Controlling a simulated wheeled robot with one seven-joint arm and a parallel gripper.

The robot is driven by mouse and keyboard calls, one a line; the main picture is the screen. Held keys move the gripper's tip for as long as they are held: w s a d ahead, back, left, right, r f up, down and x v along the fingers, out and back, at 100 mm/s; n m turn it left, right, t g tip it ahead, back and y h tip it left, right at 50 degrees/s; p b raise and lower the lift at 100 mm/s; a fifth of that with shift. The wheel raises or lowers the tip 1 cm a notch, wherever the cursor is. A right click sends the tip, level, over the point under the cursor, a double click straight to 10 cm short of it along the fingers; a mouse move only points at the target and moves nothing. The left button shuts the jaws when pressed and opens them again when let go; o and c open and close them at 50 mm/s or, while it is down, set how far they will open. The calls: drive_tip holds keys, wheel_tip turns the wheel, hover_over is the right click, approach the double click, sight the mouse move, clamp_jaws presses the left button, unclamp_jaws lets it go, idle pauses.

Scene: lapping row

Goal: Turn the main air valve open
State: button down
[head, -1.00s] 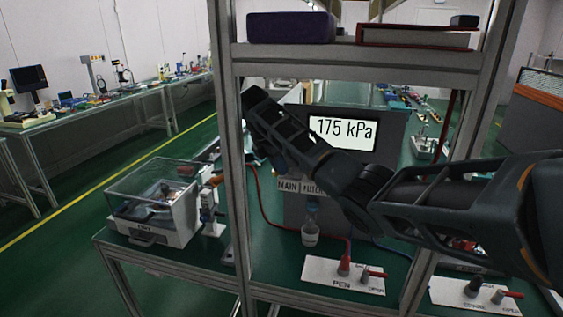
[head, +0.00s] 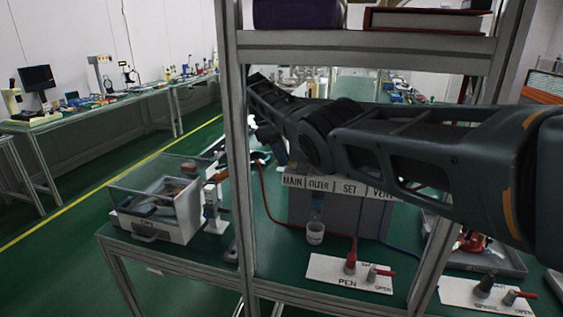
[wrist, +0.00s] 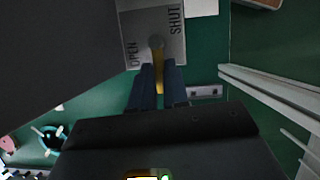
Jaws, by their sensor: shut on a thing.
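The main air valve's yellow lever (wrist: 159,76) shows in the wrist view, running down the picture from a round pivot on a grey plate (wrist: 146,24). The plate reads OPEN at its left and SHUT at its upper right. The lever's outer end lies below the plate, nearer the word OPEN than SHUT. My gripper (wrist: 158,88) has its two blue fingers shut on the lever, one on each side. In the head view my arm crosses the shelf opening, and the valve itself is hidden.
A frame post (head: 238,160) and an upper shelf (head: 370,46) stand close around my arm. The bench holds a clear-lidded machine (head: 158,205), a small cup (head: 315,232) and a PEN plate with a red lever (head: 350,262). Hoses run across the bench.

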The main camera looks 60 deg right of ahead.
drive_tip(key=shift+d+m+b, duration=0.15)
drive_tip(key=shift+m+b, duration=0.2)
drive_tip(key=shift+m, duration=0.15)
drive_tip(key=c, duration=1.1)
unclamp_jaws()
